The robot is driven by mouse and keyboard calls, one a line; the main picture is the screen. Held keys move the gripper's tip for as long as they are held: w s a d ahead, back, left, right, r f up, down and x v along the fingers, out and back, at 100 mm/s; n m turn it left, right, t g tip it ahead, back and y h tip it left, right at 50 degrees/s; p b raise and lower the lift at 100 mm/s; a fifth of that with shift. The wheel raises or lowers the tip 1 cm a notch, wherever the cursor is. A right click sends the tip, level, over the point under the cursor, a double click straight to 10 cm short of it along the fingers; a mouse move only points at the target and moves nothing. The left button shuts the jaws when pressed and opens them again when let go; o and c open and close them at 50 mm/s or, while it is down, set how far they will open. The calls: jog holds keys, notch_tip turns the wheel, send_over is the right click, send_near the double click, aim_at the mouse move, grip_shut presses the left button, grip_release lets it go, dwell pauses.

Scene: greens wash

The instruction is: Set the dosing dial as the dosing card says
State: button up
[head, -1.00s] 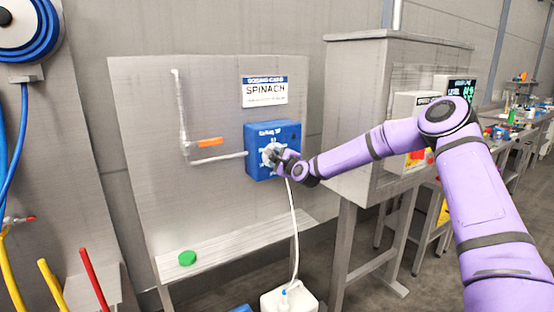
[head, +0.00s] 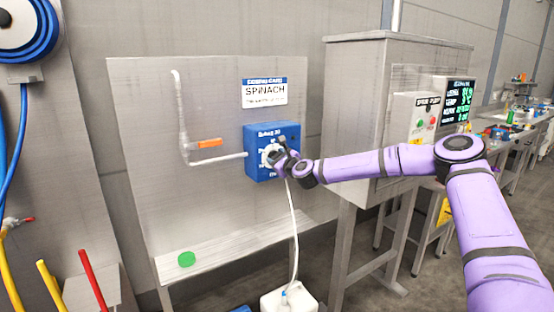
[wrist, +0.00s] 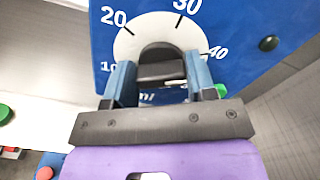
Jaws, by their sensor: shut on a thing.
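The blue dosing box (head: 257,133) is on the grey panel. Its round white dial face (wrist: 194,40) shows the marks 10, 20, 30 and 40 in the wrist view. A dark knob (wrist: 162,72) stands at the dial's middle. My gripper (head: 284,162) is at the dial; in the wrist view its fingers (wrist: 162,90) are shut on the knob from both sides. The knob's pointer is hidden or too unclear to read. The dosing card (head: 264,92) above the box reads SPINACH; its smaller line is too small to read.
A pipe with an orange lever (head: 208,144) is left of the box. A green round thing (head: 187,259) lies on the ledge below. A white hose runs down to a white container (head: 289,302). A grey cabinet (head: 355,110) stands close on the right.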

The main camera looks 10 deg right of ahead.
dwell(0.4)
jog(key=o, duration=0.9)
jog(key=shift+o, duration=0.2)
jog(key=v, duration=1)
jog(key=shift+s, duration=0.4)
jog(key=shift+d, duration=0.1)
